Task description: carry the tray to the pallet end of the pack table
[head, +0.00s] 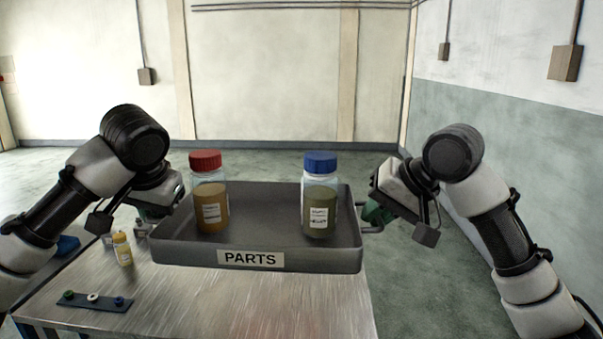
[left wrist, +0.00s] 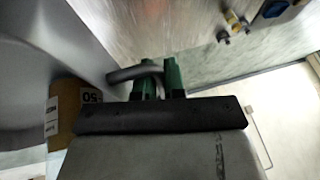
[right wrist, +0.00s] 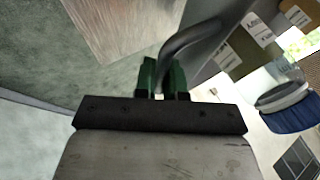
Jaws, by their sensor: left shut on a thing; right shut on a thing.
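A grey tray (head: 330,258) labelled PARTS is level in the head view, in front of me and over the far part of the metal pack table (head: 190,300). Two bottles stand upright in it: a red-capped one (head: 209,190) at the left and a blue-capped one (head: 320,192) at the right. My left gripper (left wrist: 161,82) is shut on the tray's left handle (left wrist: 130,75). My right gripper (right wrist: 163,78) is shut on the tray's right handle (right wrist: 190,38). Whether the tray touches the table is hard to tell.
A small yellow-capped bottle (head: 122,248) stands on the table left of the tray. A dark strip with several small caps (head: 94,301) lies at the front left. A blue item (head: 66,245) is at the table's left edge. Open floor (head: 440,290) lies right of the table.

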